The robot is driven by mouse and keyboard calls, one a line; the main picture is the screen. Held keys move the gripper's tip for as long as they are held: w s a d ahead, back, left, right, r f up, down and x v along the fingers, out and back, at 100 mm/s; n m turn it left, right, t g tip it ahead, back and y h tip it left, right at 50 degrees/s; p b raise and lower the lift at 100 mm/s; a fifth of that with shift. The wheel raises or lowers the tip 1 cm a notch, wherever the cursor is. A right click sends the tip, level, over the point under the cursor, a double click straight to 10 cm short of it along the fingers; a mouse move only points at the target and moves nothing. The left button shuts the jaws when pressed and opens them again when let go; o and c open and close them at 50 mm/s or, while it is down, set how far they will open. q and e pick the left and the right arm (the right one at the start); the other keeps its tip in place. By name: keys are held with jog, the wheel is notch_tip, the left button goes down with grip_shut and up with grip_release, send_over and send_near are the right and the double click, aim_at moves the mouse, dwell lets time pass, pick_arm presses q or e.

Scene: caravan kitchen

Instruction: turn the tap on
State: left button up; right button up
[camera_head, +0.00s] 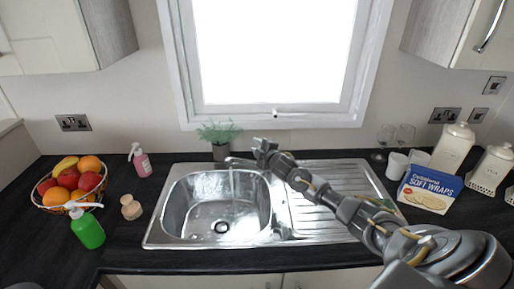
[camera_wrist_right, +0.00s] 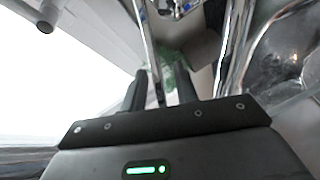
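The chrome tap (camera_head: 241,162) stands at the back edge of the steel sink (camera_head: 166,217), its spout reaching left over the bowl. My right gripper (camera_head: 264,146) is at the tap, above the back of the sink, and hides part of the tap. In the right wrist view, the gripper's two dark fingers (camera_wrist_right: 160,88) are apart, with a gap between them. Chrome tap parts (camera_wrist_right: 176,8) with small blue marks show just beyond the fingers. Contact cannot be made out. My left gripper is out of view.
A potted plant (camera_head: 219,137) stands behind the tap on the windowsill side. Left are a fruit basket (camera_head: 45,206), green bottle (camera_head: 88,232) and pink bottle (camera_head: 140,161). Right are a soft wraps box (camera_head: 429,190), glasses, mugs and white canisters (camera_head: 453,148).

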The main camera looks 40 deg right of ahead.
jog(key=shift+s, duration=0.1)
jog(key=shift+s, duration=0.35)
jog(key=s+a+r+b, duration=0.1)
jog(key=s+b, duration=0.1)
jog(key=s, duration=0.7)
jog(key=shift+s+r+b, duration=0.3)
jog(key=shift+s+b, duration=0.05)
jog(key=shift+b, duration=0.05)
